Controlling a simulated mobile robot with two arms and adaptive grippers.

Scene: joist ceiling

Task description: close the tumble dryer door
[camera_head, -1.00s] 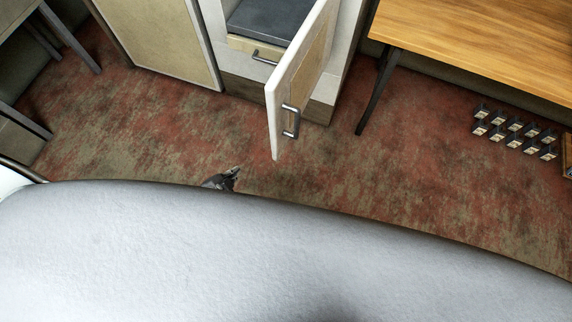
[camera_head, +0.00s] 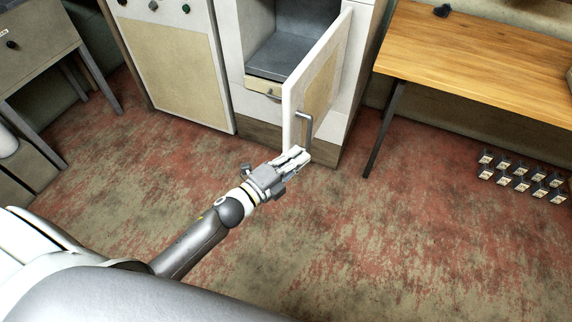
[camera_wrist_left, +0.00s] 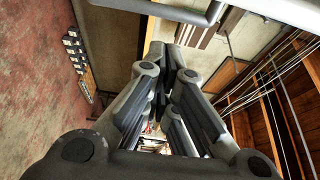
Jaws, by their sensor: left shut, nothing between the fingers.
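The tumble dryer door (camera_head: 323,72) is a pale panel with a beige face and a grey bar handle (camera_head: 304,131). It stands wide open, swung out from the right side of the white cabinet (camera_head: 229,55). The cabinet's grey interior (camera_head: 282,52) shows to the left of the door. My left gripper (camera_head: 303,153) is shut and empty, just below the handle and the door's lower front edge. I cannot tell whether it touches them. In the left wrist view the fingers (camera_wrist_left: 172,62) are together, with a grey bar (camera_wrist_left: 190,10) across the top. My right gripper is not in view.
A wooden table (camera_head: 480,55) stands to the right of the cabinet. Several small dark boxes (camera_head: 523,175) sit on the floor at the right. A beige-panelled unit (camera_head: 175,75) stands left of the cabinet. The red-brown floor (camera_head: 390,240) in front is clear.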

